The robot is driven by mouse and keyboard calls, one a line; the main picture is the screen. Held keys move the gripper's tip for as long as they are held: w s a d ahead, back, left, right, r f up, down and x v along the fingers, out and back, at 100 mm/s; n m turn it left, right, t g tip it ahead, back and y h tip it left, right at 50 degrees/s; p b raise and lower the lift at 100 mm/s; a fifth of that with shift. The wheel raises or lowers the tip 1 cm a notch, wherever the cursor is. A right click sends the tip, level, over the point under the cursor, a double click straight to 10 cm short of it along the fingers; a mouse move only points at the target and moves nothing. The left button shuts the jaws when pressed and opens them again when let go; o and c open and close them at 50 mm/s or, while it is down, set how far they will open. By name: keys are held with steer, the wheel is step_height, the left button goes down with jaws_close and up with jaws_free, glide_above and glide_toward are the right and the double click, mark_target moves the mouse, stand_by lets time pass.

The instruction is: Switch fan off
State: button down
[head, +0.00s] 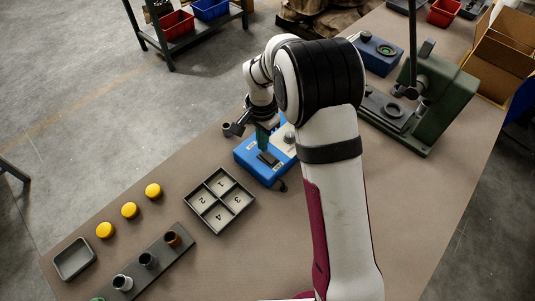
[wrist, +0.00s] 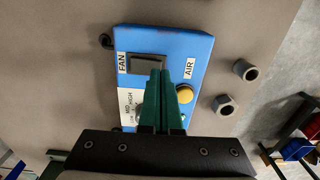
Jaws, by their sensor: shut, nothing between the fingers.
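The blue control box (head: 246,158) sits on the bench below my gripper (head: 264,143). It also fills the middle of the wrist view (wrist: 185,42). The dark fan rocker switch (wrist: 146,60) is beside the white FAN label (wrist: 122,62); it also shows in the head view (head: 269,159). My gripper (wrist: 164,74) has its green fingers shut together and empty. In the wrist view the tips overlap the lower edge of the switch; I cannot tell whether they touch it. The switch's rocker position is unclear.
On the same box, a yellow button (wrist: 185,94) lies right of the fingers near the AIR label (wrist: 189,68). Two metal nuts (wrist: 246,70) (wrist: 224,105) lie on the bench at the right. A numbered four-part tray (head: 220,202) and yellow caps (head: 129,210) stand left of the box.

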steer(key=shift+f, duration=0.8)
steer(key=shift+r, duration=3.05)
steer(key=s+d+r+n, duration=0.1)
steer(key=s+d+r, duration=0.4)
steer(key=s+r, duration=0.55)
steer(key=s+d+n+y, duration=0.1)
steer(key=s+n, duration=0.1)
steer(key=s, duration=1.7)
steer(key=shift+s+d+f+y, duration=0.2)
steer(key=shift+s+f+y, duration=0.15)
steer(key=shift+f+y, duration=0.05)
